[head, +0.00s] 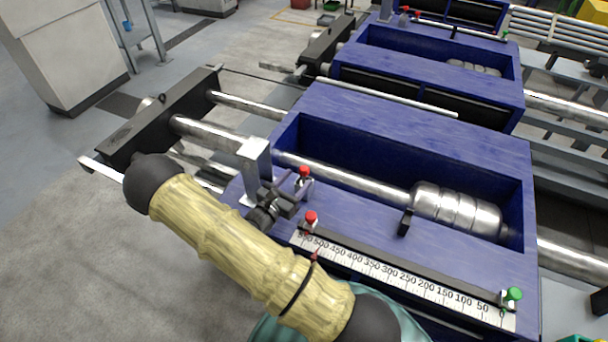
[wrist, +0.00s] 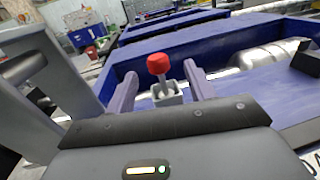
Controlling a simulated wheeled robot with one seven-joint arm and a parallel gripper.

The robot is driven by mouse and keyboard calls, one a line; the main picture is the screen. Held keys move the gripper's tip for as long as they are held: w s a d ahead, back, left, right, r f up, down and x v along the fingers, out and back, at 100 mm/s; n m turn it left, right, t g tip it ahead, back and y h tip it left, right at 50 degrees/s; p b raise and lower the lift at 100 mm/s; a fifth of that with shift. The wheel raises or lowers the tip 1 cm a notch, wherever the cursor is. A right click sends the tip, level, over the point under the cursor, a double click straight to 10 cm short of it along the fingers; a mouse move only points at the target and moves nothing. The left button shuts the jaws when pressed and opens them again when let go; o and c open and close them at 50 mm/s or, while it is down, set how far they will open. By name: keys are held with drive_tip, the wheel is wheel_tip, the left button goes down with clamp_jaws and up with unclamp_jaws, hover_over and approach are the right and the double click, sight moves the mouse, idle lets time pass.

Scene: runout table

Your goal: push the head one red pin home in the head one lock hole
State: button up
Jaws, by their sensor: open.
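A red-headed pin (head: 303,171) stands upright on the near blue head (head: 410,152), beside the silver post. In the wrist view the same red pin (wrist: 158,65) shows its grey shank below the cap, entering a small grey block (wrist: 168,98), which I take for the lock. How deep the shank sits is hidden. My gripper (head: 291,190) is right beside the pin in the head view. In the wrist view my gripper (wrist: 160,90) is open, one finger on each side of the pin with visible gaps.
A second red knob (head: 310,217) stands at the scale's (head: 400,277) left end, a green knob (head: 513,294) at its right. A silver post (head: 254,165) rises close to my gripper. A steel shaft (head: 345,180) crosses the blue trough. Another blue head stands behind.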

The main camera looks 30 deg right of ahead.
sight(307, 167)
drive_tip(key=shift+x, duration=1.05)
drive_tip(key=p+x, duration=0.2)
drive_tip(key=x, duration=0.2)
drive_tip(key=shift+w+r, duration=0.1)
drive_tip(key=shift+r, duration=0.1)
drive_tip(key=shift+w+d+f, duration=0.1)
drive_tip(key=shift+w+d, duration=0.15)
drive_tip(key=shift+d, duration=0.2)
drive_tip(key=shift+c, duration=0.4)
drive_tip(key=c, duration=1)
